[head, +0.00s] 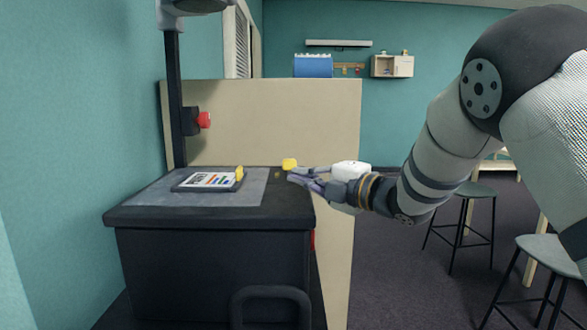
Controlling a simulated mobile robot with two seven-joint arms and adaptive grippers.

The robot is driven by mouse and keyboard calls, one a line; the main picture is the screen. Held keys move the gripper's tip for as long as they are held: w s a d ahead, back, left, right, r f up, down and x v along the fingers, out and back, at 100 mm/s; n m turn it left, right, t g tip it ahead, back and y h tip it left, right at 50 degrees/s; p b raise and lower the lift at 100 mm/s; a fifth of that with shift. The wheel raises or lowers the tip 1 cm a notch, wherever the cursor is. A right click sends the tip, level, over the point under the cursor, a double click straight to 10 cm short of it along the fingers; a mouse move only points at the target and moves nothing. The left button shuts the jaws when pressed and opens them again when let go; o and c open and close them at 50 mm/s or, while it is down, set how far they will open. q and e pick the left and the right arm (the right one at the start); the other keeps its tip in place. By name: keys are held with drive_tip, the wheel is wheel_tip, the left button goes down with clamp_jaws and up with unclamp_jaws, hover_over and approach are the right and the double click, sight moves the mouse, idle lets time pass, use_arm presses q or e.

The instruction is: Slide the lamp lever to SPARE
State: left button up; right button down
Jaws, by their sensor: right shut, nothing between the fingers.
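A lamp post (174,95) stands at the back left of a dark cabinet (215,265), its head cut off by the top edge. A dark block on the post carries a red knob (204,119), which may be the lamp lever. No SPARE label is readable. My right gripper (294,175) reaches in from the right over the cabinet top's right end. Its fingers are shut and empty, pointing left. It is to the right of and below the red knob, well apart from it. A small yellow piece (289,164) shows just behind the fingertips; I cannot tell whether they touch. My left gripper is out of view.
A beige panel (280,120) stands behind. Stools (471,190) are at the right.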

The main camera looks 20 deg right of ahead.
sight(294, 185)
drive_tip(key=w, duration=0.5)
drive_tip(key=shift+w+a+f+b, duration=0.2)
drive_tip(key=shift+w+f+b, duration=0.05)
drive_tip(key=shift+w+b, duration=0.1)
drive_tip(key=shift+w, duration=0.2)
drive_tip(key=shift+w+d+r, duration=0.1)
drive_tip(key=shift+r, duration=0.15)
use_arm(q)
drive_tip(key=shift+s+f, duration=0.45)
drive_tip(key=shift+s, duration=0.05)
